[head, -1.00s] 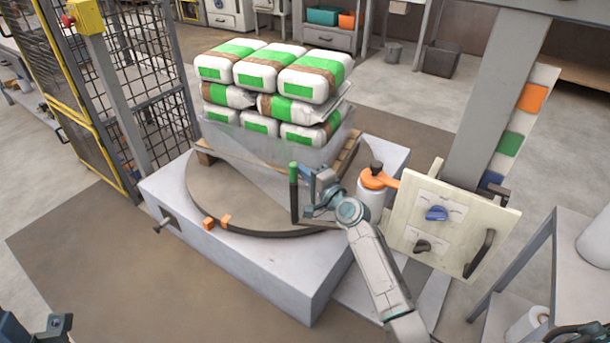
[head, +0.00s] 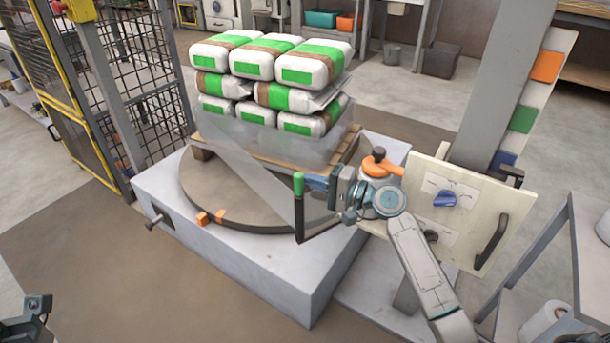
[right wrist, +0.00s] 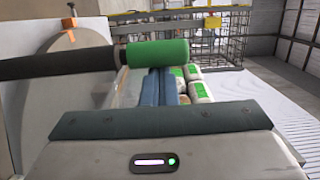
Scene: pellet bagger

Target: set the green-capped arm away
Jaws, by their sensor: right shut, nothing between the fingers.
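The green-capped arm (head: 299,219) is a dark upright bar with a green top, standing at the front right of the turntable. In the right wrist view its green cap (right wrist: 157,53) lies across the picture. My right gripper (head: 313,183) is shut and empty, with its blue fingers right beside the bar, just under the cap. In the right wrist view the fingers (right wrist: 160,88) reach up to the cap, which hides their tips; I cannot tell if they touch. At the lower left, part of my left gripper (head: 36,306) shows; its jaw state is unclear.
Stacked white-and-green bags (head: 268,65) sit on a wooden pallet on the round turntable (head: 235,205), with clear film around the lower bags. An orange-topped white canister and a cream panel (head: 462,215) with a blue knob stand close to my right arm. A mesh fence is at left.

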